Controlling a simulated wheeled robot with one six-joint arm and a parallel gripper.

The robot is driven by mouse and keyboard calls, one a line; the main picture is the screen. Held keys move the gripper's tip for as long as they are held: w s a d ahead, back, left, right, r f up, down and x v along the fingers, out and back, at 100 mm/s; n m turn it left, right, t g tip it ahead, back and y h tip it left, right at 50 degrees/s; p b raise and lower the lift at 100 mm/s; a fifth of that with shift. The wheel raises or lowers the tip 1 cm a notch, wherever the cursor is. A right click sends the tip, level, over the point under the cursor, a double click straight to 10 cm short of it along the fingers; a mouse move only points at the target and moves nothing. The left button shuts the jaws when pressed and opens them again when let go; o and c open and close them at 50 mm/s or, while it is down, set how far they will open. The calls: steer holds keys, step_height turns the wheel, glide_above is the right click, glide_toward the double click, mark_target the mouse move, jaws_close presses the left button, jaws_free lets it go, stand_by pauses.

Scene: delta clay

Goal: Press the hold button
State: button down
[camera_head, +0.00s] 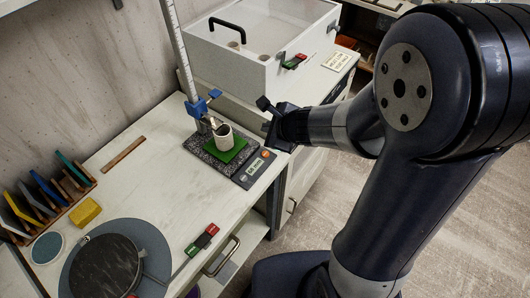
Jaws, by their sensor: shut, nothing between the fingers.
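A grey balance (213,159) stands on the white bench, with a lit display (255,167) on its front edge. A small orange button (266,154) sits at one end of the display and another small button (243,179) at the other. Their labels are too small to read, so I cannot tell which is hold. A white cup (223,137) sits on a green pad (226,151) on the balance. My gripper (266,108) is shut and empty, to the right of the cup and above the balance's far right end. It appears apart from the buttons.
A blue clamp (200,105) on an upright scale post (181,50) stands behind the cup. A white lidded box (262,35) is at the back. A round turntable (108,267), yellow block (85,211) and rack of coloured tiles (45,205) occupy the left.

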steer(key=shift+f, duration=0.1)
step_height(320, 180, down, 9)
steer(key=b, duration=0.8)
steer(key=shift+r, duration=0.2)
steer(key=shift+f+b, duration=0.15)
steer(key=shift+b, duration=0.15)
stand_by(1.3)
steer(key=shift+f+b, duration=0.25)
steer(key=shift+b, duration=0.1)
steer(key=shift+f+b, duration=0.4)
steer(key=shift+b, duration=0.05)
stand_by(0.5)
steer(key=shift+r, duration=0.1)
steer(key=shift+r+p, duration=0.75)
step_height(320, 180, up, 5)
steer(key=p, duration=0.4)
